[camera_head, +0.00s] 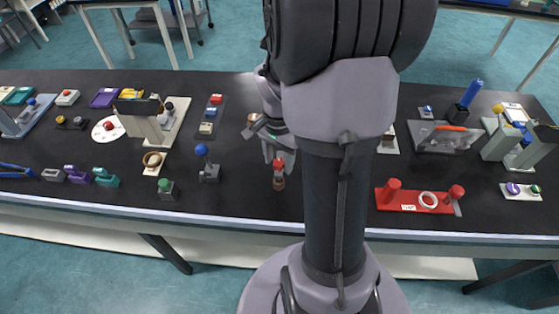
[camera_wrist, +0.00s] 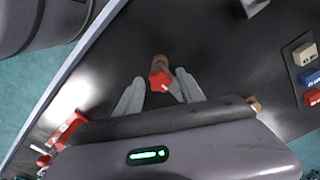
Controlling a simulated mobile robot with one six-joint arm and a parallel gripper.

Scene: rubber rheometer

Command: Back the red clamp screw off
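The red clamp screw (camera_head: 279,164) is a small red knob standing on a brown, roundish base (camera_head: 279,183) near the front of the black bench. In the wrist view the red knob (camera_wrist: 160,80) shows between my fingers, with the brown base (camera_wrist: 159,61) just beyond it. My gripper (camera_wrist: 160,77) is open, with one pale finger on each side of the knob and a small gap to each. In the head view my gripper (camera_head: 273,150) points down at the knob, and part of it is hidden behind my arm.
A red fixture (camera_head: 408,208) with a white ring lies to the right of my arm. A blue-knobbed block (camera_head: 209,172) and a green-topped block (camera_head: 167,189) stand to the left. A strip of coloured buttons (camera_head: 211,115) lies behind. The bench's front edge (camera_head: 230,221) is close.

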